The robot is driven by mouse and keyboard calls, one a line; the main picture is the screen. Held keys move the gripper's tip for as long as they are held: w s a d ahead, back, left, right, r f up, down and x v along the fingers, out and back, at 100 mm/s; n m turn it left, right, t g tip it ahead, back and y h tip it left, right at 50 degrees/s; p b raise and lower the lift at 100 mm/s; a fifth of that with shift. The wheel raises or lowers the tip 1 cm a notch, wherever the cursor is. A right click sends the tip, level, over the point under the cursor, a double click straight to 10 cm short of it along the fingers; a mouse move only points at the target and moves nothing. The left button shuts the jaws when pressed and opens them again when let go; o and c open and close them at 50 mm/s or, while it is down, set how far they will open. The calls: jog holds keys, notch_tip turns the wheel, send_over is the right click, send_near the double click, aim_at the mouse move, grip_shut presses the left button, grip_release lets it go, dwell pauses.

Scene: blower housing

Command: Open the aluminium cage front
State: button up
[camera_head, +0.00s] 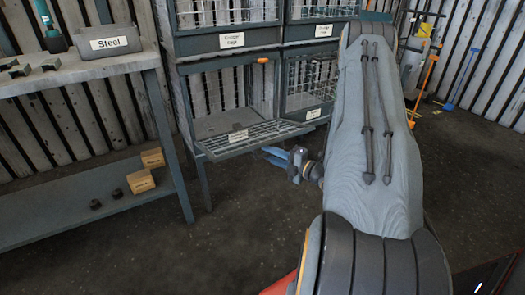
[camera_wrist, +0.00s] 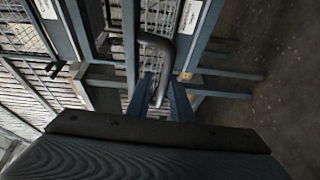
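In the head view, the lower-left cage has its mesh front (camera_head: 255,139) swung down, lying roughly level and jutting outward. Its label (camera_head: 238,136) is too small to read, so I cannot confirm it is the aluminium one. An orange piece (camera_head: 262,60) sits at the top of that opening. In the wrist view, a curved grey handle (camera_wrist: 160,45) reaches down between the two blue fingers of my gripper (camera_wrist: 162,88). Whether they press on it is unclear.
The cages labelled Copper (camera_head: 232,40) and upper right (camera_head: 323,30) sit above; another cage (camera_head: 312,113) is at the lower right. A workbench (camera_head: 75,72) with a Steel box (camera_head: 107,42) stands left, small boxes (camera_head: 141,181) on its shelf. The floor (camera_head: 230,250) in front is clear.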

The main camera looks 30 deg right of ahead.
jog(key=shift+v, duration=1.65)
jog(key=shift+s, duration=0.1)
jog(key=r+p+v, duration=0.1)
jog(key=p+v, duration=0.5)
jog(key=v, duration=0.7)
jog(key=shift+s, duration=0.3)
jog(key=shift+d+p, duration=0.1)
jog(key=shift+p, duration=0.3)
